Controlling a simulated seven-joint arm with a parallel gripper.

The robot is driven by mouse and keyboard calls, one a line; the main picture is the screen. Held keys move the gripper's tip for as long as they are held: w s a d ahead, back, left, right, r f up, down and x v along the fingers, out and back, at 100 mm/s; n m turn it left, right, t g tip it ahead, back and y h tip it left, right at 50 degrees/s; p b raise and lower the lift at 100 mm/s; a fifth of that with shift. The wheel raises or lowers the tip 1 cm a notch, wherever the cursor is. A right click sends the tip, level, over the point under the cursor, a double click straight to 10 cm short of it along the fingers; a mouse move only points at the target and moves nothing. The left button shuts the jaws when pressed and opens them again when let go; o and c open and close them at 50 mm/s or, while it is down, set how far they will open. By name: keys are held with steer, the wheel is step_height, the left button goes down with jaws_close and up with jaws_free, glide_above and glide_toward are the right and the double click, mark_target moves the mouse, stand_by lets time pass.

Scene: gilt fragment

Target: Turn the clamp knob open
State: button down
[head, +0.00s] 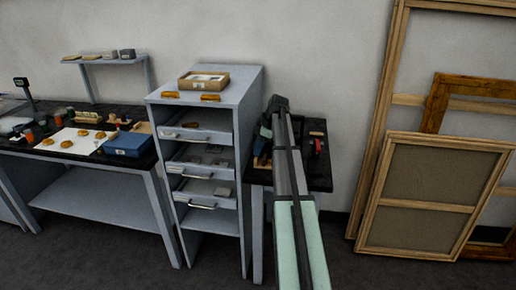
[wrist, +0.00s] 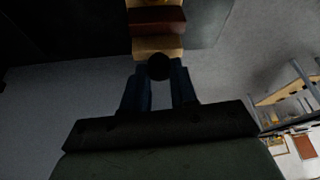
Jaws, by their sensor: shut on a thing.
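In the wrist view, a round black knob (wrist: 159,66) sits between the tips of my gripper (wrist: 158,75). The gripper is shut on this knob. Just beyond it is the clamp (wrist: 157,18), with pale wooden parts and a dark red-brown block. The clamp's far end is cut off by the top edge of the picture. In the head view, my arm reaches to the small dark bench, and my gripper (head: 264,134) is partly hidden beside the arm. The knob cannot be made out there.
A grey drawer cabinet (head: 250,95) stands close left of my arm, with an open box (head: 203,90) on top. The dark bench (head: 322,179) carries a red item (head: 318,146). Wooden frames (head: 374,140) lean on the wall at right. A worktable (head: 28,151) stands farther left.

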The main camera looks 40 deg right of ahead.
steer(key=c, duration=0.9)
jaws_free()
steer(key=v, duration=1.3)
steer(key=shift+r, duration=0.45)
